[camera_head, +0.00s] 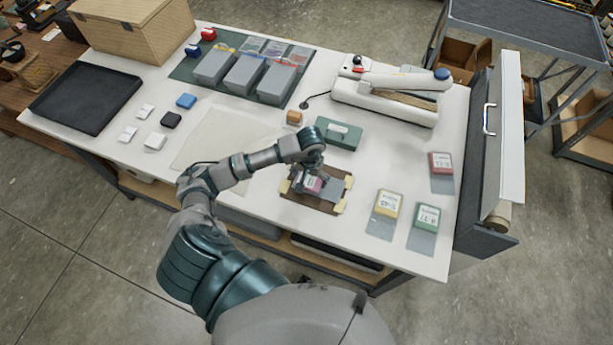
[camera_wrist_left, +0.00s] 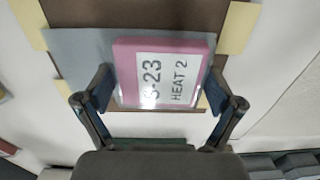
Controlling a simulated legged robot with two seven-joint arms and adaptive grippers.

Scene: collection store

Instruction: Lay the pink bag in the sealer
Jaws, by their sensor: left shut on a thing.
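The pink bag (camera_head: 312,185) is over a brown board with tan corners (camera_head: 325,205), near the table's front edge. In the left wrist view the pink bag (camera_wrist_left: 165,46) shows a white label reading "S-23 HEAT 2", with a grey flat part beside it. My left gripper (camera_head: 306,178) is shut on the bag; its two fingers stand on either side of the label in the wrist view (camera_wrist_left: 158,92). I cannot tell whether the bag touches the board. My right gripper is out of view.
A green box (camera_head: 339,133) stands between the board and the sealer. Red (camera_head: 441,163), yellow (camera_head: 388,204) and green (camera_head: 427,216) labelled bags lie to the right. Grey bins (camera_head: 245,74) stand on a dark mat behind. A black tray (camera_head: 86,98) is at left.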

